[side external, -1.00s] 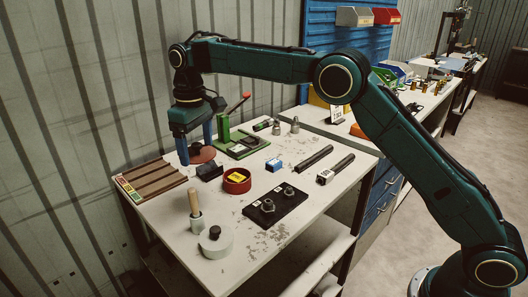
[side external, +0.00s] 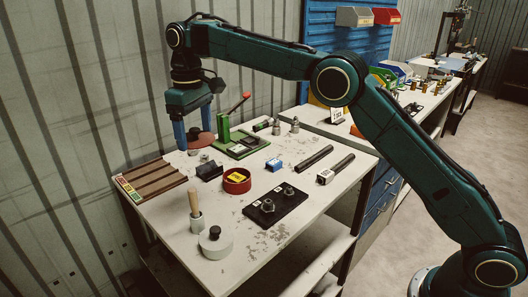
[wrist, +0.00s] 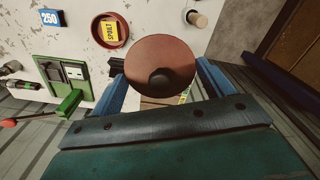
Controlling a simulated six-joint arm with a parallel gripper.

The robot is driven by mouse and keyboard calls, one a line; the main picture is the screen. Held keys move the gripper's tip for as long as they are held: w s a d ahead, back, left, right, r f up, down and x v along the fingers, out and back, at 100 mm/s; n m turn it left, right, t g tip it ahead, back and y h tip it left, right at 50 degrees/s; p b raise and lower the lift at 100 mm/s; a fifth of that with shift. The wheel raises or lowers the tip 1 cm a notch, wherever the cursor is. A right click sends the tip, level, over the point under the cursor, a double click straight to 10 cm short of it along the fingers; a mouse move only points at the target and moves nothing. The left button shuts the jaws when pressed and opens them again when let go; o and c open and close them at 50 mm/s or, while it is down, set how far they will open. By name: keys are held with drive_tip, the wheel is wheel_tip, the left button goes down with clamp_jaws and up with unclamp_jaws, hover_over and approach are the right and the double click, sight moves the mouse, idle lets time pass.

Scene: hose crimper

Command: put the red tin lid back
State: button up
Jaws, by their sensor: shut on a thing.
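My gripper (side external: 195,136) is shut on the red tin lid (side external: 201,139) and holds it above the back left of the table. In the wrist view the lid (wrist: 165,57) is a flat reddish disc with a dark round knob, between the blue fingers of my gripper (wrist: 160,80). The open red tin (side external: 237,187) stands on the table to the right and nearer the front, apart from the lid. It also shows in the wrist view (wrist: 122,40), with a yellow labelled piece inside. The grip on the knob is hidden in the side view.
A brown slatted rack (side external: 152,182) lies at the left edge. A black block (side external: 209,171) sits between lid and tin. A green press with a red-tipped lever (side external: 238,143) stands behind. A blue box (side external: 274,165) and black plate (side external: 275,207) lie around the tin.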

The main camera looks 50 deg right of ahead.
drive_tip(key=shift+d, duration=0.1)
drive_tip(key=d+r+n, duration=0.4)
drive_tip(key=d+r, duration=0.1)
drive_tip(key=d, duration=0.7)
drive_tip(key=shift+s, duration=0.1)
hover_over(239, 178)
wheel_tip(239, 178, down, 16)
drive_tip(key=shift+r, duration=0.1)
idle(0.5)
drive_tip(key=shift+f, duration=2.15)
drive_tip(key=shift+f, duration=0.45)
drive_tip(key=o, duration=0.9)
drive_tip(key=shift+o, duration=0.2)
